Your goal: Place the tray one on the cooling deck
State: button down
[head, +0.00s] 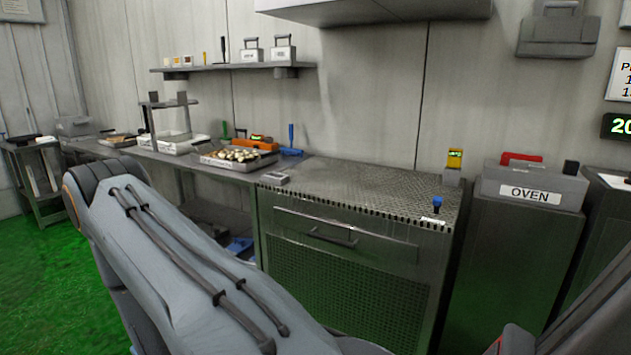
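A shallow metal tray (222,164) with several pale and dark round pieces in it sits on the counter, left of the middle. No label shows on it, so I cannot tell whether it is tray one. To its right is a cabinet with a perforated metal top (365,187), which looks like the cooling deck. Its top is bare over most of its area. My arm crosses the lower left foreground and hides part of the counter's front. My gripper is not in view.
A small grey block (274,178) lies at the deck's left edge, and a blue knob (437,204) stands at its front right corner. An orange device (256,144) and a blue-handled tool (291,142) are behind the tray. The OVEN unit (533,187) is at right.

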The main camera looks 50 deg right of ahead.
aim_at(358, 183)
jog(key=z, duration=1.1)
